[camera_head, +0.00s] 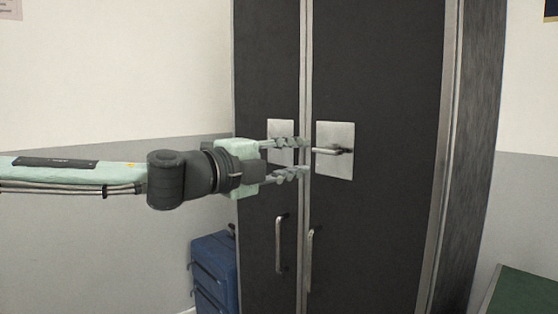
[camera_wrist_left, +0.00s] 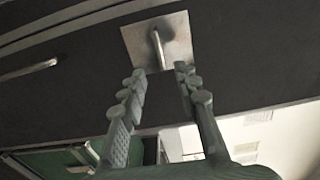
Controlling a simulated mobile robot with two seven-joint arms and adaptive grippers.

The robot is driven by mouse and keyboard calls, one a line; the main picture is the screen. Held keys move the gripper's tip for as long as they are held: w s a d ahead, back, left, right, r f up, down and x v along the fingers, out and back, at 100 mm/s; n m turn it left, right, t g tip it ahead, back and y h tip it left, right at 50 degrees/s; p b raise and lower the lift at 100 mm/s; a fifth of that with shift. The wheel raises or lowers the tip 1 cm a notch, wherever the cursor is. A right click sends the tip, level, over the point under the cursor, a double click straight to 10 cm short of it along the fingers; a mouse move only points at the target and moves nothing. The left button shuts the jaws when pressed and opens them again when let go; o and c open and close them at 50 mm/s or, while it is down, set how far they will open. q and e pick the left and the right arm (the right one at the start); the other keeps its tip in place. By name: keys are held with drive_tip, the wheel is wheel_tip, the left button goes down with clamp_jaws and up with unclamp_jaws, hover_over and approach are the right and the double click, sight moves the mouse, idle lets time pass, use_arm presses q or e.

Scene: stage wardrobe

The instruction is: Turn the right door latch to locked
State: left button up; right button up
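The right door latch is a short metal lever (camera_head: 330,151) on a square metal plate (camera_head: 335,168) on the dark right door. In the head view the lever lies level, its free end pointing left. My left gripper (camera_head: 306,157) comes in from the left with its two fingers apart, one above the lever's height and one below. Its fingertips are just short of the lever's free end. In the left wrist view the lever (camera_wrist_left: 158,48) lies just beyond the open fingertips, roughly in line with the gap. I see no contact. My right gripper is not in view.
The left door carries a similar plate (camera_head: 280,127), partly hidden behind my left gripper. Pull handles hang below on the left door (camera_head: 279,244) and right door (camera_head: 310,260). A blue case (camera_head: 214,270) stands at lower left. A green-topped surface (camera_head: 525,295) is at lower right.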

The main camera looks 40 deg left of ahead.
use_arm(q)
drive_tip(key=shift+s+a, duration=0.15)
drive_tip(key=shift+s, duration=1.85)
